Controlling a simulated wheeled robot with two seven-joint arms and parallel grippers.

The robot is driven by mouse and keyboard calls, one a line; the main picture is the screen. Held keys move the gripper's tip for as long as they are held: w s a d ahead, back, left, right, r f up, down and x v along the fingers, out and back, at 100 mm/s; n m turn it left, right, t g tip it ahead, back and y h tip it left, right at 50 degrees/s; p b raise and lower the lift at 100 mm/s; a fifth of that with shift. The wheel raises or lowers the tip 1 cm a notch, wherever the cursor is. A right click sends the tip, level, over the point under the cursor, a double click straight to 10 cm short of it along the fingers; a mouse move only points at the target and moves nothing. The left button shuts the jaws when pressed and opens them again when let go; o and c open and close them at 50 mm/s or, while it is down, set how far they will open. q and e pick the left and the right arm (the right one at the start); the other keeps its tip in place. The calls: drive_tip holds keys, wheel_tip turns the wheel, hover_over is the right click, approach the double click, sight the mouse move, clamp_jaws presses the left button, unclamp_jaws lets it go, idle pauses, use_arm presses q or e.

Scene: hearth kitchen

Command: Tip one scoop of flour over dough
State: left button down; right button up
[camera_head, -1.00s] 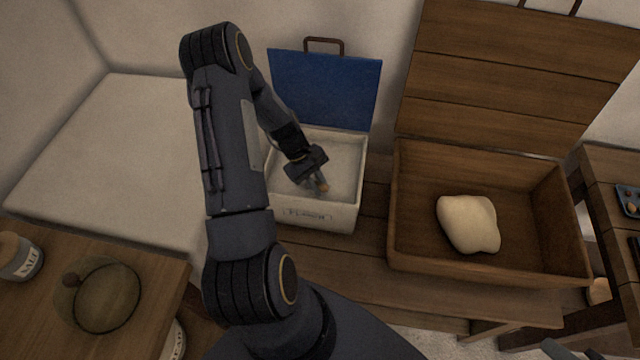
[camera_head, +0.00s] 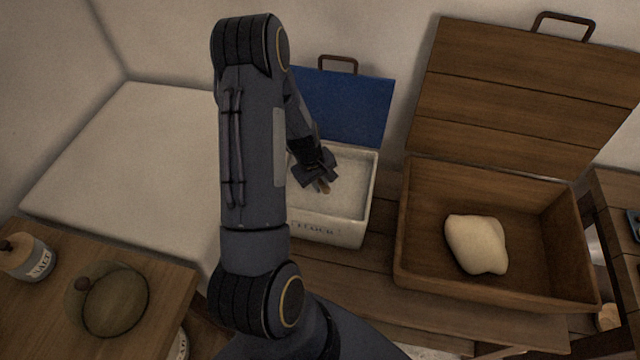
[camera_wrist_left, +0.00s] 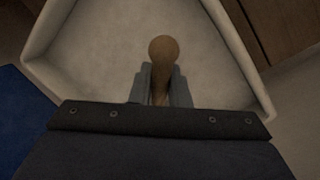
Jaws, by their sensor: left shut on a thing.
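The pale dough (camera_head: 476,244) lies in the open wooden trough (camera_head: 548,280) on the right. The white flour bin (camera_head: 335,232) stands left of the trough, its blue lid (camera_head: 347,106) raised at the back, with pale flour (camera_head: 352,185) inside. My left gripper (camera_head: 322,186) is over the flour bin, shut on a wooden handle (camera_wrist_left: 162,52), which stands up between the fingers in the left wrist view. The rest of the tool, likely the scoop, is hidden. My right gripper is not in view.
A salt jar (camera_head: 27,258) and a round glass dome (camera_head: 110,300) stand on the wooden table at front left. The trough's raised wooden lid (camera_head: 520,95) stands behind it. A white surface (camera_head: 130,165) at the left is bare.

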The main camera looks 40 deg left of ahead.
use_arm(q)
drive_tip(key=shift+y, duration=0.4)
drive_tip(key=shift+s+d+r+p, duration=0.1)
drive_tip(key=shift+d+r+p, duration=0.15)
drive_tip(key=shift+r+p, duration=1.05)
drive_tip(key=shift+s+d+r+p, duration=0.15)
drive_tip(key=shift+r+p, duration=0.65)
drive_tip(key=shift+r, duration=0.9)
drive_tip(key=shift+w, duration=0.15)
